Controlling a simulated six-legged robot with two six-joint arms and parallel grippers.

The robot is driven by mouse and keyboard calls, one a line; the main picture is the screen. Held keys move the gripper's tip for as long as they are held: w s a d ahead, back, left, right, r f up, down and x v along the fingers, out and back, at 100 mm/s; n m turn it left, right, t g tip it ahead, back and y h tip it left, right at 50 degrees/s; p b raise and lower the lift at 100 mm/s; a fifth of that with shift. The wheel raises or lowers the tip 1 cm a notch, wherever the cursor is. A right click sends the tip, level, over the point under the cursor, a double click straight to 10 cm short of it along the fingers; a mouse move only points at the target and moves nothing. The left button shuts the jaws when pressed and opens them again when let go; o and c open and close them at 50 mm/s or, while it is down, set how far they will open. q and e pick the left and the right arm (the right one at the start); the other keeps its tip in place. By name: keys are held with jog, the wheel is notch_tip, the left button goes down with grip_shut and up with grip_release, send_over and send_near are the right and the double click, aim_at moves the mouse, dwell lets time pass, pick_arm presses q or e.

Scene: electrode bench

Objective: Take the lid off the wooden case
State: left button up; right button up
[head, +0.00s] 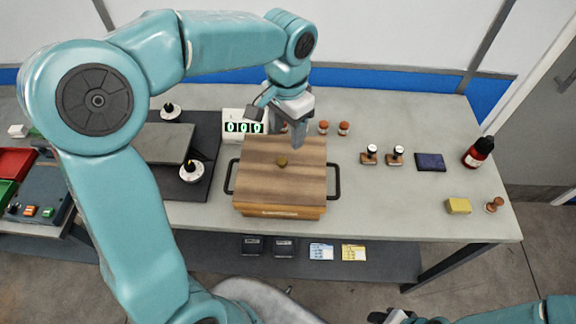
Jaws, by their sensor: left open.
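The wooden case (270,211) stands on the grey bench with a dark handle on each side. Its flat wooden lid (262,185) is on it and has a small brass-coloured knob (282,161) near the middle. My left gripper (284,128) is open and points down at the lid's far edge, behind the knob. Nothing shows between its fingers, and it looks apart from the knob. I cannot tell its exact height over the lid. Part of my right arm shows at the bottom right edge, with a grey and dark end (400,317) cut off by the frame.
A counter display (243,124) stands behind the case on the left. Stamps (371,154), a dark blue pad (431,162), a red bottle (478,152) and a yellow block (459,206) stand to the right. The bench (370,208) is clear just right of the case.

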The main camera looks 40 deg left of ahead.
aim_at(282, 161)
pick_arm(q)
jog(key=f, duration=0.1)
jog(key=s+f, duration=0.1)
jog(key=f, duration=0.1)
jog(key=shift+s+a+f, duration=0.1)
jog(key=shift+s+a, duration=0.3)
jog(key=shift+w+d+f, duration=0.1)
jog(key=shift+w+f, duration=0.2)
jog(key=shift+f, duration=0.35)
jog(key=shift+w+d+f, duration=0.1)
jog(key=shift+w+f, duration=0.2)
jog(key=shift+f, duration=0.3)
jog(key=f, duration=0.1)
jog(key=f+p, duration=0.1)
jog(key=s+f, duration=0.1)
jog(key=f, duration=0.1)
jog(key=shift+a+f, duration=0.1)
jog(key=shift+a, duration=0.3)
jog(key=shift+w+d+f, duration=0.2)
jog(key=shift+w+d, duration=0.05)
jog(key=shift+w, duration=0.15)
jog(key=shift+s+a+r, duration=0.15)
jog(key=shift+s, duration=0.2)
jog(key=c, duration=0.7)
grip_shut()
jog(key=shift+w, duration=0.15)
pick_arm(e)
jog(key=shift+s+a+r, duration=0.25)
jog(key=shift+s+r, duration=0.3)
jog(key=shift+r, duration=0.3)
